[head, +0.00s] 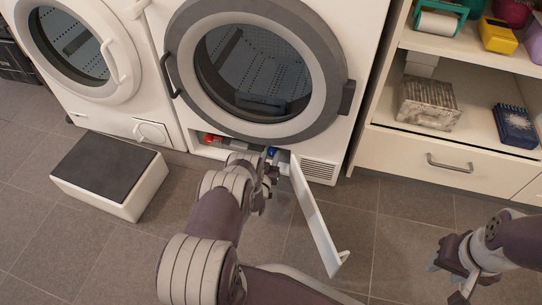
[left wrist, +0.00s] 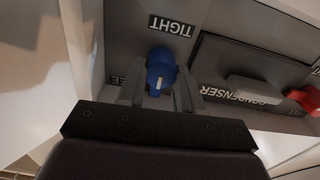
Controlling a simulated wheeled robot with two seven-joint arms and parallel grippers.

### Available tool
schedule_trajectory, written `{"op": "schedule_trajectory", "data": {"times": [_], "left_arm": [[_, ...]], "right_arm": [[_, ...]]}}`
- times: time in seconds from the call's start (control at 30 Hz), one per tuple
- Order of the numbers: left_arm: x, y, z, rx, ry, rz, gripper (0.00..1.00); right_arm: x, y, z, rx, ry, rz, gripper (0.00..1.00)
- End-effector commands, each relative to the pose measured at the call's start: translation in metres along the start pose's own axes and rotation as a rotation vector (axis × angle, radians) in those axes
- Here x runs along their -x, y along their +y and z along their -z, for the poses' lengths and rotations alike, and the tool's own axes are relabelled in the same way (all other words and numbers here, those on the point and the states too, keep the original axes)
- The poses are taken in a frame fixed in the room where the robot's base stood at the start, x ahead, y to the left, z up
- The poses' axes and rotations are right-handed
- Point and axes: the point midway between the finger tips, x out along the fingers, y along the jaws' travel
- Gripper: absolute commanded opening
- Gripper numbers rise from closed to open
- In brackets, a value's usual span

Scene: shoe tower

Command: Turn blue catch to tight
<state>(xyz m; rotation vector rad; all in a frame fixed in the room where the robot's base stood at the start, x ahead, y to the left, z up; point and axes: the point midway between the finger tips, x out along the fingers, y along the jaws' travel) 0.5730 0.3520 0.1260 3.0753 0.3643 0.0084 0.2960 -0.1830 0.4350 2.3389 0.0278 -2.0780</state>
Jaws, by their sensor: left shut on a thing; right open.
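The blue catch (head: 271,152) is inside the low opening under the large round door; it shows larger in the left wrist view (left wrist: 160,66). A white line runs along its lower part in the wrist view. An upside-down TIGHT label (left wrist: 171,25) is just above it there, and a partly hidden label ending in EE (left wrist: 115,79) is to its left. My left gripper (head: 269,168) reaches into the opening; in the wrist view its fingers (left wrist: 160,88) are on both sides of the catch, shut on it. My right gripper (head: 445,283) is open and empty over the floor.
A white flap (head: 316,222) stands open right of my left gripper. A red catch (left wrist: 303,98) is beside the CONDENSER panel (left wrist: 250,75). A low step (head: 110,168) is at the left, and a shelf with a drawer (head: 445,160) at the right.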

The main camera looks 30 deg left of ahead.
Motion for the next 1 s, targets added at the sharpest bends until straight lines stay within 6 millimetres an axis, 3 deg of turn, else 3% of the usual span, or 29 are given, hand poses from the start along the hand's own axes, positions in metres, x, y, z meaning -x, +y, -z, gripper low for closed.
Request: {"op": "schedule_trajectory", "data": {"times": [0.27,1.0], "left_arm": [[0.0,-0.001,-0.001,0.18,0.0,0.0,0.05],[0.0,-0.003,-0.003,0.882,-0.002,0.0,0.05]], "right_arm": [[-0.004,0.0,0.0,0.0,0.0,0.0,0.43],[-0.016,0.0,-0.002,0.0,0.0,0.0,0.43]]}}
